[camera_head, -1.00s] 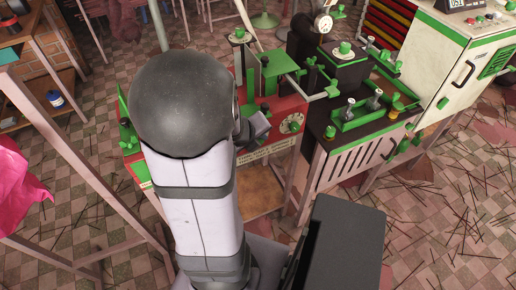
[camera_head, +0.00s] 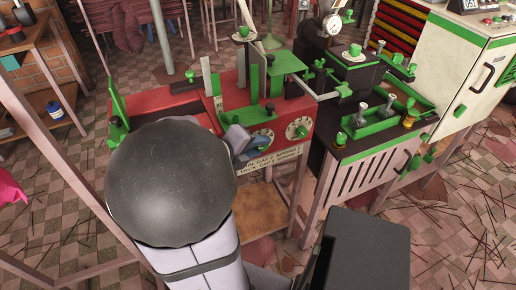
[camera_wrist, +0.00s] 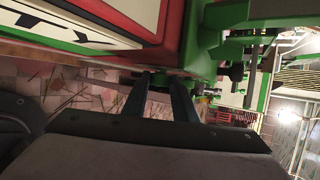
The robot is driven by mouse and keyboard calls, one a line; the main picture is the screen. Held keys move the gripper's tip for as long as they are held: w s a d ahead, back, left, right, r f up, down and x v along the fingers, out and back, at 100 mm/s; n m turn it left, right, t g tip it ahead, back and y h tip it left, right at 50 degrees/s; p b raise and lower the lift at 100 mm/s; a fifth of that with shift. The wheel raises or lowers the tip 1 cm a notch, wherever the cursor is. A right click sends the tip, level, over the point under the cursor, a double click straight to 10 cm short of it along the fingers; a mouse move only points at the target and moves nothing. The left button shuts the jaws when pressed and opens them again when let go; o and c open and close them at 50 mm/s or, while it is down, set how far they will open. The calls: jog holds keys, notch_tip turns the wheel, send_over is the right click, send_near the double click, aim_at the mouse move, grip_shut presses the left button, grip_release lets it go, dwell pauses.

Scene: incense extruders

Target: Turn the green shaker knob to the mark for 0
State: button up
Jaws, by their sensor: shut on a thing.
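The red machine (camera_head: 185,103) carries two white dials on its front. The left dial (camera_head: 264,134) is partly hidden by my gripper (camera_head: 258,151). The right dial (camera_head: 298,128) is clear, with a green knob (camera_head: 301,131) at its middle. In the wrist view, my gripper's two dark fingers (camera_wrist: 162,82) point at the machine front, one each side of a small green knob (camera_wrist: 160,84). They are shut on this knob, which sits at the left dial. The pointer and the marks are too small or too hidden to read.
A black cabinet (camera_head: 362,170) with green trays stands right of the red machine, and a white cabinet (camera_head: 455,75) beyond it. Green arms and plates rise above the red top. A wooden shelf (camera_head: 262,212) lies below.

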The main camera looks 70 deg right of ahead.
jog(key=o, duration=1)
jog(key=shift+o, duration=0.2)
jog(key=v, duration=0.7)
jog(key=shift+b, duration=0.4)
jog(key=shift+a+r, duration=0.1)
